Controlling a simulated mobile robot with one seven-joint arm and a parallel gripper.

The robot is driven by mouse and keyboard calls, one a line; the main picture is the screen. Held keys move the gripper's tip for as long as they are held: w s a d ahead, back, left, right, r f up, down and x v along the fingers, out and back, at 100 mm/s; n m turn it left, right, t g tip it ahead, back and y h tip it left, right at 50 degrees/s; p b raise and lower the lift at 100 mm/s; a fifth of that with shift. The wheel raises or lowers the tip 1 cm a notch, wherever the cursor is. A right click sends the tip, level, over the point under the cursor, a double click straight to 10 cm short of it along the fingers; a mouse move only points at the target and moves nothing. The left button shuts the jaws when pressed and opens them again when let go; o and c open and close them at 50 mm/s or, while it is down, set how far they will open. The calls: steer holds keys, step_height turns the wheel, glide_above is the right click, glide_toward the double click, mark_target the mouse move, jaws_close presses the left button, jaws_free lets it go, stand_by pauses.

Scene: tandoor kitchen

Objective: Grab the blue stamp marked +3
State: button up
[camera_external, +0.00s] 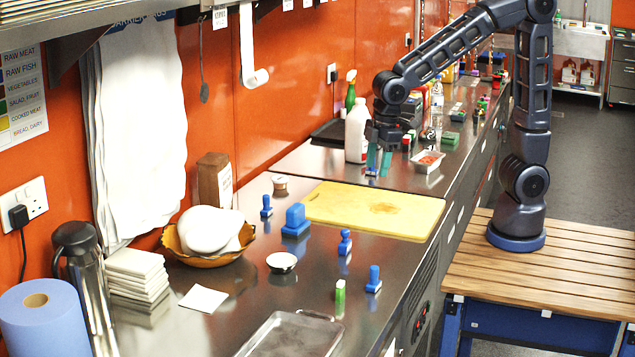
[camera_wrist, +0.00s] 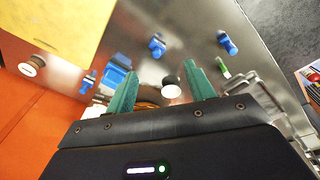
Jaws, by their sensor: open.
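Several blue stamps stand on the steel counter; I cannot read a +3 on any of them. In the external view a small one (camera_external: 266,207) is beside a larger, blocky one (camera_external: 296,221), left of the cutting board. Two more stamps, one (camera_external: 345,243) in the middle and one (camera_external: 373,280) nearer the front edge, stand upright. In the wrist view stamps show at the top centre (camera_wrist: 157,46), at the right (camera_wrist: 227,43) and at the left (camera_wrist: 88,82), with the large one (camera_wrist: 118,74) partly behind a finger. My gripper (camera_external: 378,161) is open and empty, beyond the board; its green fingers (camera_wrist: 162,76) show.
A yellow cutting board (camera_external: 420,213) lies between my gripper and the stamps. A small bowl (camera_external: 281,262) and a green-and-white block (camera_external: 340,291) stand among the stamps.

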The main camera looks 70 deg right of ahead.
steer(key=s+a+f+n, duration=0.1)
steer(key=s+a+f, duration=0.1)
steer(key=a+f, duration=0.2)
steer(key=s+a+f+n+g, duration=0.1)
steer(key=a+f, duration=0.3)
steer(key=a, duration=0.5)
steer(key=s+a+f+n, duration=0.3)
steer(key=a+f, duration=0.2)
steer(key=a, duration=0.2)
steer(key=shift+a+h, duration=0.25)
steer(key=shift+h, duration=0.05)
glide_above(374, 283)
steer(key=f, duration=0.5)
steer(key=shift+w+d+f, duration=0.1)
steer(key=shift+w+f, duration=0.15)
steer(key=shift+w, duration=0.1)
steer(key=f, duration=0.2)
steer(key=d+f, duration=0.1)
steer(key=f, duration=0.1)
steer(key=shift+s+f, duration=0.1)
steer(key=shift+f, duration=0.6)
steer(key=c, duration=1.1)
